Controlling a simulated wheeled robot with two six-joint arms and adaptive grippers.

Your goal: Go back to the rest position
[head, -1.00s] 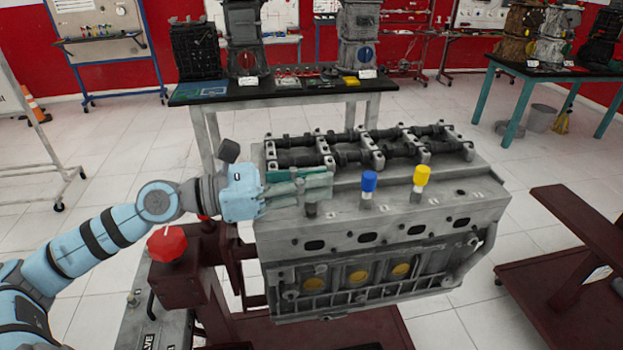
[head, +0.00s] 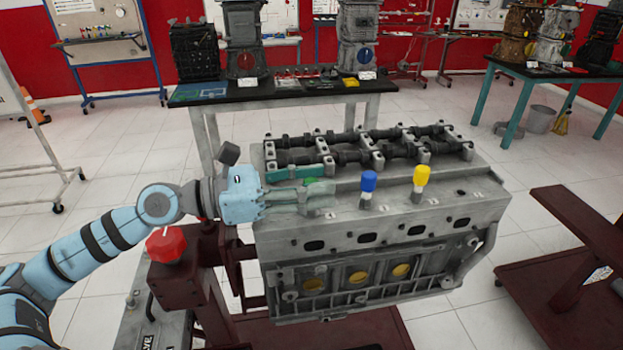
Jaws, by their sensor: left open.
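My left gripper (head: 318,186) reaches in from the left over the top of the grey engine block (head: 440,205). Its two fingers are spread apart, one farther back and one nearer. A green plug top (head: 313,180) shows between the fingers; the near finger hides the part below it. I cannot tell whether the fingers touch it. A blue plug (head: 368,185) and a yellow plug (head: 421,180) stand upright to the right, in a row along the block's top, clear of the gripper. My right gripper is not in view.
Dark camshafts (head: 350,150) run along the block's back. A red knob (head: 166,244) on the dark red engine stand (head: 185,285) lies just below my left arm. A black-topped table (head: 270,93) is behind. Tiled floor (head: 110,170) is open at left.

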